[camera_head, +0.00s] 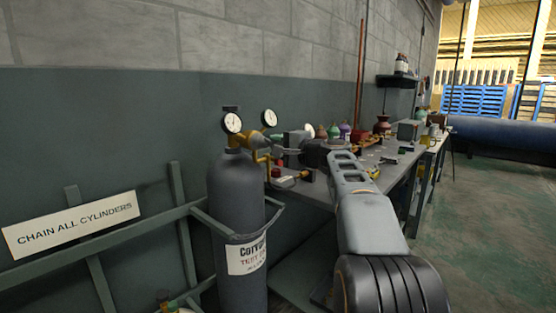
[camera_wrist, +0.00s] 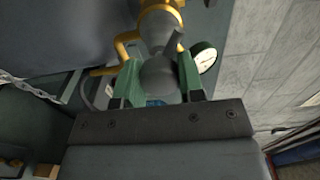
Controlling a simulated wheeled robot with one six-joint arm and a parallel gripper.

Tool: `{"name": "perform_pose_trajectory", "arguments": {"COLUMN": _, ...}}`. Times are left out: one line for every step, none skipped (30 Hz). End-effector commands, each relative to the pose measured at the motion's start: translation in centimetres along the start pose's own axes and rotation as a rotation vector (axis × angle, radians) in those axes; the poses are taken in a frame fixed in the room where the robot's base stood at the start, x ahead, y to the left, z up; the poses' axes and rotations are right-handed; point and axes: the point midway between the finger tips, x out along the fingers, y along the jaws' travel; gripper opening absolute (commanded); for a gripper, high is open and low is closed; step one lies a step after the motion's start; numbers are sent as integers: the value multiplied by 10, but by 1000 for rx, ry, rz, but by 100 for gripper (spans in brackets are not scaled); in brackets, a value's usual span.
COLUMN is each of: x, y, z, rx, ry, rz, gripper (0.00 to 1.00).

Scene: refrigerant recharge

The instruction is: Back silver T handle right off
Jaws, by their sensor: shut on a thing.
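The silver T handle (camera_wrist: 160,76) shows in the wrist view as a grey rounded piece with a short bar, in front of the gold regulator body (camera_wrist: 160,12). My gripper (camera_wrist: 158,84) has its two green fingers on either side of the handle and is shut on it. In the head view my gripper (camera_head: 280,143) reaches from the right to the gold regulator (camera_head: 262,145) on top of the grey cylinder (camera_head: 235,190). The handle is largely hidden there by the gripper. Whether its thread is still engaged cannot be told.
Two white gauges (camera_head: 232,123) rise from the regulator; one gauge (camera_wrist: 205,58) is close beside my right finger in the wrist view. A cluttered workbench (camera_head: 395,172) stands behind my arm. A rail with a sign (camera_head: 72,224) is at left. Floor at right (camera_head: 480,210) is clear.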

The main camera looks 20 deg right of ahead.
Motion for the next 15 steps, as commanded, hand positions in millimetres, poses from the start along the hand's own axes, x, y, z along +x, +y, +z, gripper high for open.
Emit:
{"name": "perform_pose_trajectory", "arguments": {"x": 0, "y": 6, "z": 1, "rx": -48, "ry": -3, "rz": 0, "gripper": 12}}
{"name": "perform_pose_trajectory", "arguments": {"x": 0, "y": 6, "z": 0, "rx": -76, "ry": -3, "rz": 0, "gripper": 12}}
{"name": "perform_pose_trajectory", "arguments": {"x": 0, "y": 6, "z": 1, "rx": -112, "ry": -2, "rz": 0, "gripper": 12}}
{"name": "perform_pose_trajectory", "arguments": {"x": 0, "y": 6, "z": 0, "rx": -140, "ry": -2, "rz": 0, "gripper": 12}}
{"name": "perform_pose_trajectory", "arguments": {"x": 0, "y": 6, "z": 0, "rx": -167, "ry": -2, "rz": 1, "gripper": 12}}
{"name": "perform_pose_trajectory", "arguments": {"x": 0, "y": 6, "z": 0, "rx": -203, "ry": -2, "rz": 1, "gripper": 12}}
{"name": "perform_pose_trajectory", "arguments": {"x": 0, "y": 6, "z": 0, "rx": -228, "ry": -2, "rz": 0, "gripper": 12}}
{"name": "perform_pose_trajectory", "arguments": {"x": 0, "y": 6, "z": 0, "rx": -254, "ry": -2, "rz": 0, "gripper": 12}}
{"name": "perform_pose_trajectory", "arguments": {"x": 1, "y": 6, "z": 0, "rx": -286, "ry": -2, "rz": 1, "gripper": 12}}
{"name": "perform_pose_trajectory", "arguments": {"x": 0, "y": 5, "z": 0, "rx": -311, "ry": -2, "rz": 1, "gripper": 12}}
{"name": "perform_pose_trajectory", "arguments": {"x": 0, "y": 5, "z": 0, "rx": -333, "ry": -2, "rz": 1, "gripper": 12}}
{"name": "perform_pose_trajectory", "arguments": {"x": 0, "y": 5, "z": 0, "rx": -363, "ry": -2, "rz": 1, "gripper": 12}}
{"name": "perform_pose_trajectory", "arguments": {"x": 0, "y": 4, "z": 0, "rx": -384, "ry": -2, "rz": 1, "gripper": 12}}
{"name": "perform_pose_trajectory", "arguments": {"x": 0, "y": 4, "z": 0, "rx": -405, "ry": -3, "rz": 1, "gripper": 12}}
{"name": "perform_pose_trajectory", "arguments": {"x": 0, "y": 4, "z": 0, "rx": -430, "ry": -3, "rz": 1, "gripper": 12}}
